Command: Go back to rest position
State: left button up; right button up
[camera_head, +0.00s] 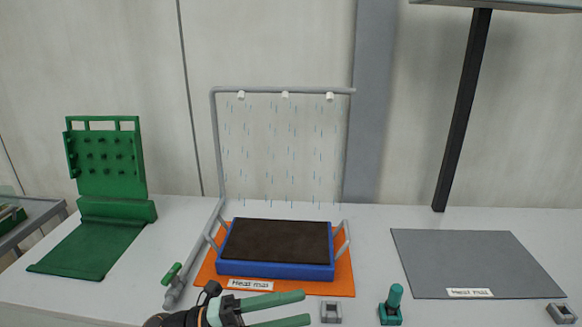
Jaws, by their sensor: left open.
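My left gripper (307,308) comes in at the bottom centre. Its two green fingers are apart, with nothing between them, and point right. It is in front of the orange mat (342,284), which bears a label. On that mat sits a blue tray (275,270) filled with dark soil (277,240), with a grey handle at each side. A grey pipe frame (270,89) with several white nozzles rises behind the tray, and blue drops show below the nozzles. A green valve lever (172,272) sits on the pipe's lower end. My right gripper is not in view.
A green pegged stand (105,155) with a green mat (85,250) is at left. A labelled grey mat (480,262) lies empty at right. A teal peg (394,298) in a base and small grey blocks (331,312) (560,314) line the front. A dark post (463,110) stands behind.

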pick_arm(q)
jog(key=w+a+f+n+t+y+p, duration=0.1)
jog(key=a+f+n+t+y, duration=0.5)
jog(key=n, duration=0.6)
jog(key=w+a+f+n+t+y+p, duration=0.1)
jog(key=a+f+n+t+y, duration=0.3)
jog(key=f+n+t+y, duration=0.5)
jog(key=s+a+f+n+g+y, duration=0.1)
jog(key=s+a+f+n+g, duration=0.2)
jog(key=s+f, duration=0.4)
jog(key=s+a+f+n+g+y+p, duration=0.1)
jog(key=s+a+f+n+g, duration=0.2)
jog(key=s+f+n+g, duration=0.2)
jog(key=s+f+n, duration=0.2)
jog(key=s, duration=0.2)
jog(key=shift+a+y+p, duration=0.3)
jog(key=shift+y, duration=0.1)
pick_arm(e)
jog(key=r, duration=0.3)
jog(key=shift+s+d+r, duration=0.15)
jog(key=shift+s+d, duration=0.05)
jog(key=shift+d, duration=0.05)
pick_arm(q)
jog(key=shift+s+a, duration=0.1)
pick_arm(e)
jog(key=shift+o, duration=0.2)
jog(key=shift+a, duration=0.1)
